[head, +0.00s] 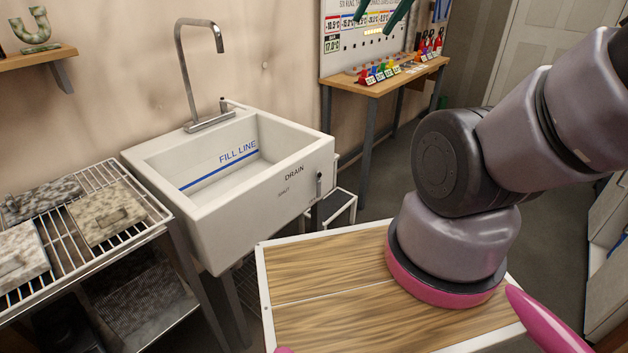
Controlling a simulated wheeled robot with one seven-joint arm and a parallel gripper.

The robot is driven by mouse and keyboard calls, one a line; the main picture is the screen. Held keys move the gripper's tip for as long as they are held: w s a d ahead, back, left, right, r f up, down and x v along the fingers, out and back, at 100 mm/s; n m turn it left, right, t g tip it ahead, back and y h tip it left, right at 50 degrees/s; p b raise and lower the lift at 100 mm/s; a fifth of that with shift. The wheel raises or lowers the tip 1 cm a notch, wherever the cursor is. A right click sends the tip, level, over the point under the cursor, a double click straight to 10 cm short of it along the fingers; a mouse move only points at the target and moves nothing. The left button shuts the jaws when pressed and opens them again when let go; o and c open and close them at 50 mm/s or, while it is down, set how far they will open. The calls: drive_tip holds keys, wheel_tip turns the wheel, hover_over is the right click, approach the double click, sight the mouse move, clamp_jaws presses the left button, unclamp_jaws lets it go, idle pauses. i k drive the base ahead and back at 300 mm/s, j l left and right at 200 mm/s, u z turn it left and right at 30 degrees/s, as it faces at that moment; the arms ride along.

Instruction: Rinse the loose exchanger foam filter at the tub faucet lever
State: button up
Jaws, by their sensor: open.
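The white tub (180,225) is at left centre, with a blue FILL LINE mark inside and DRAIN lettering on its front. Its tall metal faucet (182,72) rises at the back, with a small lever (224,105) right of the spout's foot. Rough slabs lie on the wire rack at left: a beige one (108,212) with a raised handle, a dark grey one (40,197) and a pale one (18,250). I cannot tell which is the foam filter.
The wire rack (150,218) stands left of the tub. A wood-topped surface (325,275) is in front, below my arm. A bench (385,82) with coloured tags and a board (345,40) is behind. A small step (338,208) stands right of the tub. Grey floor is open behind my arm.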

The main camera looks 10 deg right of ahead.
sight(241, 106)
drive_tip(key=u, duration=1.4)
drive_tip(key=i+l+z, duration=0.1)
drive_tip(key=l+z, duration=0.2)
drive_tip(key=i+l+z, duration=0.25)
drive_tip(key=l, duration=0.25)
drive_tip(key=i+j, duration=0.1)
drive_tip(key=i, duration=0.3)
